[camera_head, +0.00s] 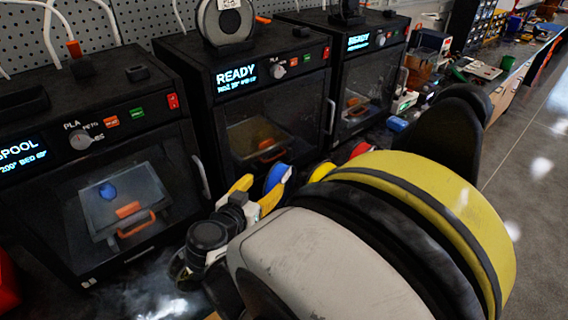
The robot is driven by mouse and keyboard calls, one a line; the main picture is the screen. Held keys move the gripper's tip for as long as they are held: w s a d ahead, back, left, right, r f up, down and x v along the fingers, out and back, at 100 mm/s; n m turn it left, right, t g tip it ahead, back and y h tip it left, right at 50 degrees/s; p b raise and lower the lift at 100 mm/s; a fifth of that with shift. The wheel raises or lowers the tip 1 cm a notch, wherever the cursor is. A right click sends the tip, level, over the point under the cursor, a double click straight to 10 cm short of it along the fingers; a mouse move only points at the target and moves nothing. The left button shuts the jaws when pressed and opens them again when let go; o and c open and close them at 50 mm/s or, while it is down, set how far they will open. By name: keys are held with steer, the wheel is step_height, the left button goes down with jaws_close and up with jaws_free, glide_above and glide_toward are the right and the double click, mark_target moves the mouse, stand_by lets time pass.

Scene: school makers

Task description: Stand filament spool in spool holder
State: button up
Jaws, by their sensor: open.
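Several filament spools stand in a row on the bench: a blue spool (278,177), a yellow one (321,171) and a red one (360,150), partly hidden by my arm. My gripper (257,191) is open, its yellow fingers close to the blue spool. I cannot tell whether they touch it. A dark, empty holder (22,104) sits on top of the left printer, whose screen reads "SPOOL". On the middle printer a grey spool (226,20) stands upright in its holder.
The left printer (120,190), middle printer (265,110) and right printer (350,85) line the pegboard wall. White tubes hang above the left one. My large arm links fill the lower right. A cluttered bench (510,75) runs back at right, beside open floor.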

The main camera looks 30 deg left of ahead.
steer(key=shift+s+r, duration=0.1)
steer(key=shift+s, duration=0.2)
steer(key=w+d+r+g+h, duration=0.25)
steer(key=w+d, duration=0.35)
steer(key=d, duration=0.5)
steer(key=s+d+r+g, duration=0.1)
steer(key=s+d, duration=0.1)
steer(key=d, duration=0.8)
steer(key=s+d+r+g, duration=0.1)
steer(key=d+r+g, duration=0.1)
steer(key=d, duration=0.8)
steer(key=s+d+r+g, duration=0.1)
steer(key=s+d+r, duration=0.1)
steer(key=d, duration=0.8)
steer(key=shift+s+d+r+m, duration=0.15)
steer(key=shift+s+d+m, duration=0.05)
steer(key=shift+s+m, duration=0.2)
steer(key=shift+g+y, duration=0.45)
steer(key=s+d, duration=0.2)
steer(key=s, duration=0.1)
steer(key=s+d, duration=0.3)
steer(key=s, duration=0.1)
steer(key=s+d+f, duration=0.1)
steer(key=s+d, duration=0.2)
steer(key=shift+s, duration=0.2)
steer(key=shift+c, duration=0.7)
